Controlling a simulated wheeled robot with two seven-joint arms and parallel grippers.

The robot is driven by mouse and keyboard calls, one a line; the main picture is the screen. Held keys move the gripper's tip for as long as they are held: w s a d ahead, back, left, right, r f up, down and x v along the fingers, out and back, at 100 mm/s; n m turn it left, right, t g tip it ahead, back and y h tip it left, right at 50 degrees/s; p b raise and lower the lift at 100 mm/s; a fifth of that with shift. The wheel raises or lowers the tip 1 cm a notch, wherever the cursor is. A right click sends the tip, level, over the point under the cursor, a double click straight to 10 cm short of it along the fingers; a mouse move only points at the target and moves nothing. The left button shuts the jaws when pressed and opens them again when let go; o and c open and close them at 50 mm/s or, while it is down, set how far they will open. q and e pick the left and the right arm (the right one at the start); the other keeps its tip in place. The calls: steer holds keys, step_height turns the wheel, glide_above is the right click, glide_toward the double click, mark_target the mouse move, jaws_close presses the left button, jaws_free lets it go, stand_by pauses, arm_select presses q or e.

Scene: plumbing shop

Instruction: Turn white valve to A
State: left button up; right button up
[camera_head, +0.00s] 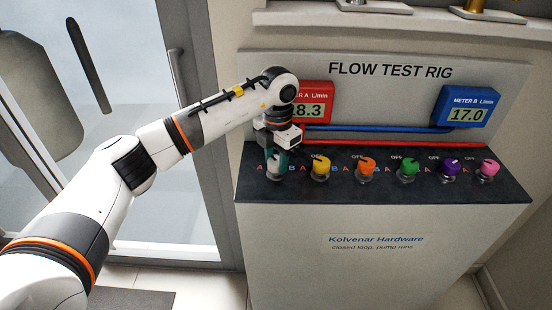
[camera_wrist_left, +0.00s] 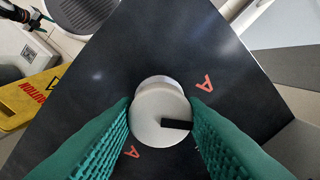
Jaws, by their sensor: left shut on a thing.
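The white valve (camera_wrist_left: 160,116) is a round knob with a black pointer bar, in the middle of the left wrist view. The bar points right, toward the right-hand finger. My left gripper (camera_wrist_left: 161,122) has its green fingers on both sides of the knob, shut on it. One red letter A (camera_wrist_left: 207,82) lies up and right of the knob, another (camera_wrist_left: 133,152) down and left; the right finger partly hides another mark. In the head view my left gripper (camera_head: 278,160) reaches down over the leftmost valve and mostly hides it.
Yellow (camera_head: 320,168), orange (camera_head: 366,167), green (camera_head: 407,168), purple (camera_head: 450,167) and pink (camera_head: 488,169) valves stand in a row to the right. Red meter A (camera_head: 312,103) is partly hidden by my arm; blue meter B (camera_head: 467,106) reads 17.0.

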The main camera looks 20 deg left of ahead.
mark_target(277, 161)
arm_select(q)
steer(key=n, duration=0.4)
steer(key=shift+r+n, duration=0.1)
steer(key=shift+n, duration=0.3)
steer(key=shift+w, duration=0.1)
steer(key=o, duration=1)
step_height(277, 161, up, 12)
steer(key=b, duration=0.1)
steer(key=shift+d, duration=0.15)
